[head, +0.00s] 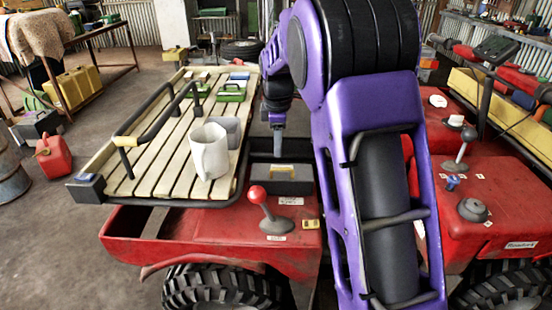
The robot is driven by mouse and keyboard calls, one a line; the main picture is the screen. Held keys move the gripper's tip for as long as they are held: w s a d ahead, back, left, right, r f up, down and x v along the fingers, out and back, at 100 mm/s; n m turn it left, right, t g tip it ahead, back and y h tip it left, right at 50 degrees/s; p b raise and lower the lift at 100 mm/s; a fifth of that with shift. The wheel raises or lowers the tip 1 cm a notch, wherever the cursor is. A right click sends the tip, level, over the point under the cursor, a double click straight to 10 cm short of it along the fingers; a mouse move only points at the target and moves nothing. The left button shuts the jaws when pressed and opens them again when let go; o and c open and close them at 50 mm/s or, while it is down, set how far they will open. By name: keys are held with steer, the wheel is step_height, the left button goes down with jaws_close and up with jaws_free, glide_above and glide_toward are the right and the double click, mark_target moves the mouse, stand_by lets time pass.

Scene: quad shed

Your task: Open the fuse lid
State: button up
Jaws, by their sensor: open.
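A dark grey box (288,187) with a tan strip or handle on its top sits on the red quad body, just right of the slatted rack. It may be the fuse box with its lid down; no label that I can read says so. My gripper (278,152) points down just above and behind this box. It looks empty. Its fingertips are small and partly lost against the dark box, so I cannot tell whether they touch it.
Left of the box, the slatted rack (150,172) carries a white mug (209,152), a grey cup (228,130) and a green case (232,92). A red-knobbed lever (257,195) stands in front. My purple arm hides much of the quad's middle.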

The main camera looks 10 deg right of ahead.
glide_above(278, 179)
step_height(278, 179, down, 8)
steer(key=shift+f+b, duration=0.2)
steer(key=shift+b, duration=0.25)
jaws_close()
stand_by(1.2)
